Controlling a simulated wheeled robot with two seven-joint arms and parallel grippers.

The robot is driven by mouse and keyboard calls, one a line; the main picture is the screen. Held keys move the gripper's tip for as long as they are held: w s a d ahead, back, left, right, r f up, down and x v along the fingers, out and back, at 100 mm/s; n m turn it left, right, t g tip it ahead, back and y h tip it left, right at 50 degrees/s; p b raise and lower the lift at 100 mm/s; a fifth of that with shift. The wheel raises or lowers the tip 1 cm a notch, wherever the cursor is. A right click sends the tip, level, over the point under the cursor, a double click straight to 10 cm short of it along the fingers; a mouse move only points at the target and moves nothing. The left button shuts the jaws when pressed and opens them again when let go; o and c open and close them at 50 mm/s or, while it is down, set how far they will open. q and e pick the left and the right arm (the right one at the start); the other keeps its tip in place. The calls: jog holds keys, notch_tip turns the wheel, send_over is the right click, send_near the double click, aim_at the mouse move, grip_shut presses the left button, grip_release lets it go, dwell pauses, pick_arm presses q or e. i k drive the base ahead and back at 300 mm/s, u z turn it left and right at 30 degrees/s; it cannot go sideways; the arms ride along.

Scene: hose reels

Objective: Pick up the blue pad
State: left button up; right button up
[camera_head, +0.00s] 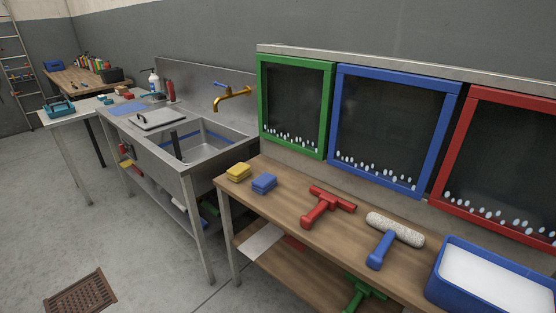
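A small blue pad (264,183) lies on the wooden bench (320,238), near its left end. A yellow pad (238,172) lies just to its left, close to the bench corner. The blue pad's top and front sides show and nothing covers it. Neither of my grippers shows in the head view.
A red squeegee-like tool (322,205), a blue-handled roller (393,238) and a blue tub (490,280) stand further right on the bench. Green (325,110), blue (395,128) and red (500,165) framed panels rise behind. A steel sink (190,145) stands left.

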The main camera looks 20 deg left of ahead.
aim_at(265, 182)
jog(key=i, duration=1.25)
jog(key=z, duration=0.3)
